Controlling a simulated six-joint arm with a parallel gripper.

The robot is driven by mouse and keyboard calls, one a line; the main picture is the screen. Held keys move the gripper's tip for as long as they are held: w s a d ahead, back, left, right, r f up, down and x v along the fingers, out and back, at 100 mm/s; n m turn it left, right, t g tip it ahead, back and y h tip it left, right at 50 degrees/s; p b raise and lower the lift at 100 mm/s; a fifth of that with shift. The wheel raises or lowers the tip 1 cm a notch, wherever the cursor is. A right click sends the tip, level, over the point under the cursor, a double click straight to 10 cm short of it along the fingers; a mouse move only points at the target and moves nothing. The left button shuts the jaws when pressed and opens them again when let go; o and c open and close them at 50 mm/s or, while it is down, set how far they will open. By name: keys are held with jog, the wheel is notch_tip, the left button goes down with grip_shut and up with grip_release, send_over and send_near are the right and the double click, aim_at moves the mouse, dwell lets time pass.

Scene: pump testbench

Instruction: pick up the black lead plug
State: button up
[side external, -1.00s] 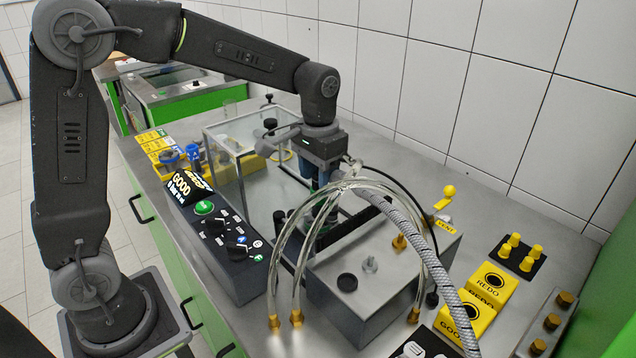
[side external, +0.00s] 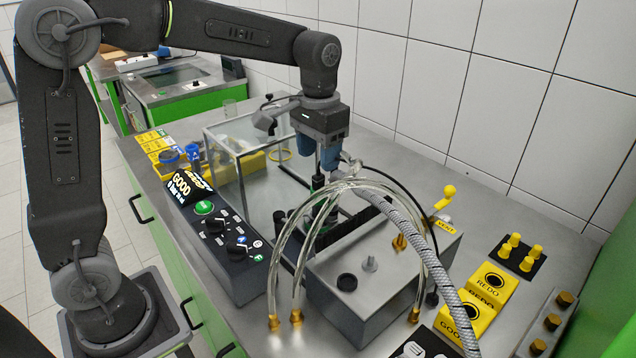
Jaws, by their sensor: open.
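A black cable (side external: 405,190) arches from behind the pump area over the grey metal box and drops at its right side. A dark end (side external: 432,298) at the bottom of this cable looks like the black lead plug; it is small and I cannot be sure. My gripper (side external: 320,162) is open and points down with blue fingers, to the left of the cable's arch. It is above a dark and green upright part (side external: 317,184), which is partly hidden by the clear tubes. I see nothing held between the fingers.
Clear hoses (side external: 300,260) with brass ends and a grey braided hose (side external: 420,245) arch over the metal box (side external: 350,315). A clear-walled frame (side external: 240,170) stands left. A black control panel (side external: 222,235) lies in front.

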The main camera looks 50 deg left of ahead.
aim_at(317, 174)
jog(key=shift+r, duration=0.65)
jog(key=shift+c, duration=0.4)
jog(key=c, duration=0.4)
jog(key=r+n, duration=0.1)
jog(key=n, duration=0.1)
jog(key=shift+r+n, duration=0.1)
jog(key=shift+n, duration=0.3)
notch_tip(317, 174, up, 6)
jog(key=n, duration=1.5)
jog(key=f, duration=1.4)
jog(key=shift+a, duration=0.2)
